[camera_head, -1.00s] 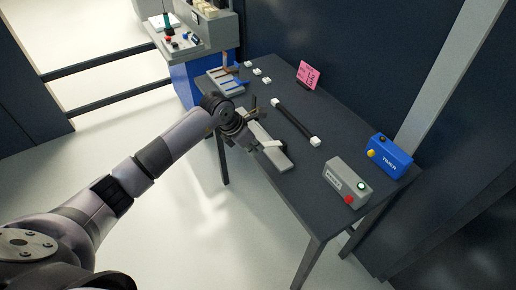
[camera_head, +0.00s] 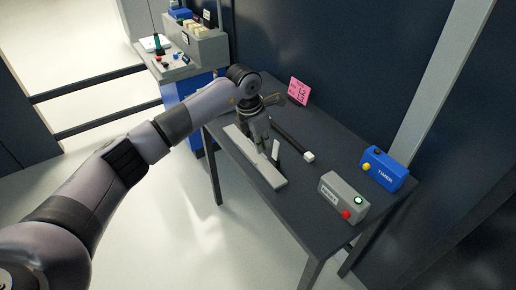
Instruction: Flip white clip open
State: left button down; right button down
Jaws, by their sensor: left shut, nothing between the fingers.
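My left gripper (camera_head: 262,150) points down over the dark table (camera_head: 318,232), its fingertips at or just above a long pale bar (camera_head: 270,177). It is shut with nothing in it; I cannot tell whether it touches the bar. A small dark upright piece (camera_head: 276,150) stands beside the fingertips; whether it is part of the bar is unclear. A black rod (camera_head: 290,136) lies behind the gripper, with a white end piece (camera_head: 309,157) at its near end. I cannot tell which white piece is the clip, or whether it is open. My right gripper is not in view.
A grey box (camera_head: 343,197) with green and red buttons and a blue timer box (camera_head: 384,170) stand at the table's right end. A pink note (camera_head: 299,91) stands at the back.

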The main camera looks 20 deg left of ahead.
pick_arm(q)
jog(key=shift+r+p, duration=0.4)
jog(key=shift+r, duration=0.5)
